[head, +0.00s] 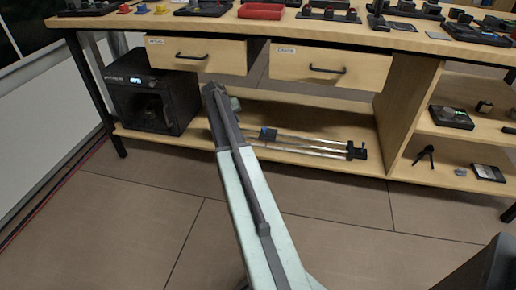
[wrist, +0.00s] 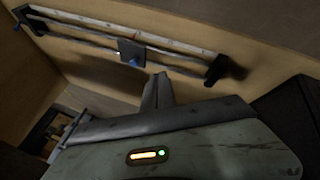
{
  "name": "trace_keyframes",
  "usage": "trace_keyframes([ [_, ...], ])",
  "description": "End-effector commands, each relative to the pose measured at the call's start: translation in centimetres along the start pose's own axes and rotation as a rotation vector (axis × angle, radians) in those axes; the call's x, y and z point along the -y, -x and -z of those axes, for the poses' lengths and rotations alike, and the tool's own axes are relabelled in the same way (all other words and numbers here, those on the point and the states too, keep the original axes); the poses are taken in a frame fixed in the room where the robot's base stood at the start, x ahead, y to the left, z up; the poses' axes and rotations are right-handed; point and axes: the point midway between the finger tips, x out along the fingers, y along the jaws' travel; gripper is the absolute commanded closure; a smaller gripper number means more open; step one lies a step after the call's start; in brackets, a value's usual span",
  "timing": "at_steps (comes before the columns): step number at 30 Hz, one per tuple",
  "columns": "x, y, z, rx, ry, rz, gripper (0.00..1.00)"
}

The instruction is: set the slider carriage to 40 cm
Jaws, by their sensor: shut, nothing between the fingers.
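The slider lies on the low shelf under the workbench, with pale rails (head: 315,147) and a dark end block (head: 356,151) at its right. Its carriage (head: 267,134) is a small dark block with a blue part, near the visible left of the rails. In the wrist view the carriage (wrist: 131,50) sits on the rails beside a pale marked scale strip (wrist: 185,47); the marks are too small to read. My gripper (wrist: 160,77) is shut and empty, its tips just below the carriage in that picture and seemingly apart from it. In the head view my arm hides the slider's left end.
A black 3D printer (head: 152,92) stands left of the slider on the low shelf. A wooden side shelf (head: 455,122) with small devices stands at the right. The tiled floor (head: 330,225) in front is clear.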

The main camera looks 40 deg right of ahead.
Motion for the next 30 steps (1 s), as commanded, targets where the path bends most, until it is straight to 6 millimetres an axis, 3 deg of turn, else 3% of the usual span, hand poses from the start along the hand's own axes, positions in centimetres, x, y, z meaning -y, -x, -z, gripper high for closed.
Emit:
trace_keyframes([
  [1,-0.3,-3.2,0.1,-0.005,-0.015,-0.017,1.00],
  [3,-1.3,-4.5,0.6,-0.012,-0.028,-0.033,1.00],
  [13,-2.3,-5.9,0.9,-0.017,-0.039,-0.046,1.00],
  [27,-2.5,-15.9,0.9,-0.017,-0.037,-0.046,1.00],
  [30,-4.5,-16.0,0.9,-0.016,-0.040,-0.046,1.00],
])
